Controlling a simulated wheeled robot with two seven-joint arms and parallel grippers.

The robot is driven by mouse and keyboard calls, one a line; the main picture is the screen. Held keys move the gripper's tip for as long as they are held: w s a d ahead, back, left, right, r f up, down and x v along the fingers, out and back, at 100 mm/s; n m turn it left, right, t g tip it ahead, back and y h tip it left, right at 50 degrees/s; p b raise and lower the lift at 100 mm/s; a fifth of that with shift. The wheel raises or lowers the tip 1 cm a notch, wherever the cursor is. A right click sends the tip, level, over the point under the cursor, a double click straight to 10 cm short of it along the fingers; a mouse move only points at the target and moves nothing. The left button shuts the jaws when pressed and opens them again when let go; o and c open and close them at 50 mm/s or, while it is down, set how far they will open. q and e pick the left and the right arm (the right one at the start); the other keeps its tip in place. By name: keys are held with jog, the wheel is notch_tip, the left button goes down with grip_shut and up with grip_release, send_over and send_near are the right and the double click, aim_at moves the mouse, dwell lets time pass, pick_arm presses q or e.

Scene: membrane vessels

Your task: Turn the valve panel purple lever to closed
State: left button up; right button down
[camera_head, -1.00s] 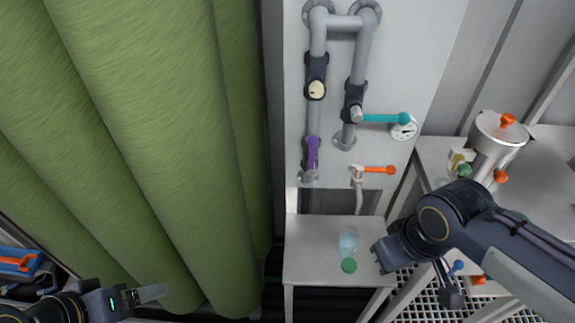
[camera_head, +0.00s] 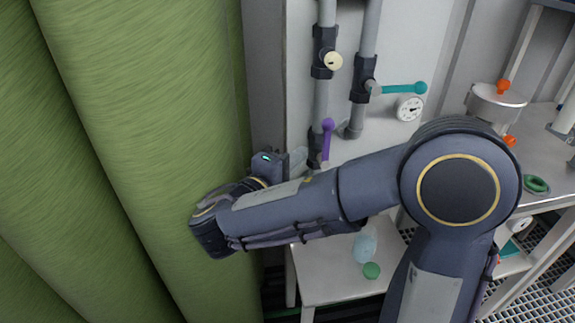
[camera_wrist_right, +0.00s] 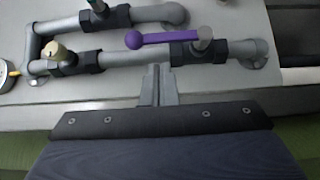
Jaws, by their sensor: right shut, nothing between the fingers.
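The purple lever (camera_head: 327,137) is on the lower part of the left grey pipe of the valve panel (camera_head: 300,95). It points up, roughly along the pipe. In the right wrist view the lever (camera_wrist_right: 168,38) lies roughly parallel to its pipe, with its round knob at the left end. My right gripper (camera_head: 298,160) is shut and empty, just left of the lever's lower end. In the right wrist view its fingertips (camera_wrist_right: 157,70) are close beside the lever, with a small gap in the picture. My forearm hides the panel's lower part. My left gripper is out of view.
A cream knob (camera_head: 333,61) is higher on the same pipe. A teal lever (camera_head: 405,88) and a gauge (camera_head: 409,108) are to the right. A green curtain-like surface (camera_head: 130,130) fills the left. A small table (camera_head: 325,292) stands below.

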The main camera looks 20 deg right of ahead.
aim_at(329, 140)
jog(key=x, duration=0.5)
jog(key=shift+w+d, duration=0.15)
jog(key=shift+d, duration=0.05)
jog(key=shift+d+r+m+y, duration=0.15)
jog(key=shift+d+m+y, duration=0.15)
jog(key=shift+d+m, duration=0.1)
dwell(0.3)
jog(key=shift+s+d+r+m+g+y+b, duration=0.15)
jog(key=shift+s+d+m+g+y+b, duration=0.1)
jog(key=shift+d+m+y+b, duration=0.3)
jog(key=shift+s+d+r+m+g+y+b, duration=0.15)
jog(key=shift+d+m+g+y+b, duration=0.1)
jog(key=shift+d+m+y+b, duration=0.25)
jog(key=s+d+f+m+y+b, duration=0.1)
jog(key=d+f+m+y+b, duration=0.2)
jog(key=d+y, duration=0.4)
jog(key=m+y+b, duration=0.1)
jog(key=m+y, duration=0.1)
jog(key=shift+s+f+y, duration=0.3)
jog(key=shift+y, duration=0.05)
jog(key=shift+f+m, duration=0.1)
jog(key=shift+m, duration=0.15)
